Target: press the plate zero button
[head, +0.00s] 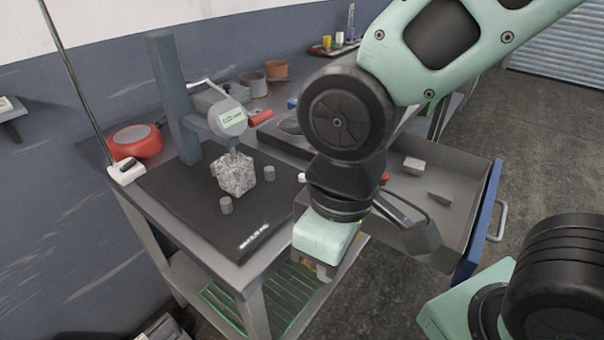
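A dark flat plate (185,205) lies on the bench, with a small pale label strip (254,237) near its front edge. A speckled grey rock (236,174) sits on it below a round gauge head (229,118) on an upright column (174,95). A small white box with a black top (127,171) stands at the plate's back left corner. I cannot tell which part is the plate zero button. My gripper (318,268) points down by the bench's front right edge, right of the plate. Its fingers are mostly hidden, so its opening does not show.
A red round object (136,141) sits at the bench's back left. An open drawer (465,175) juts out at right, holding small grey pieces. Cups (277,69) stand at the back.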

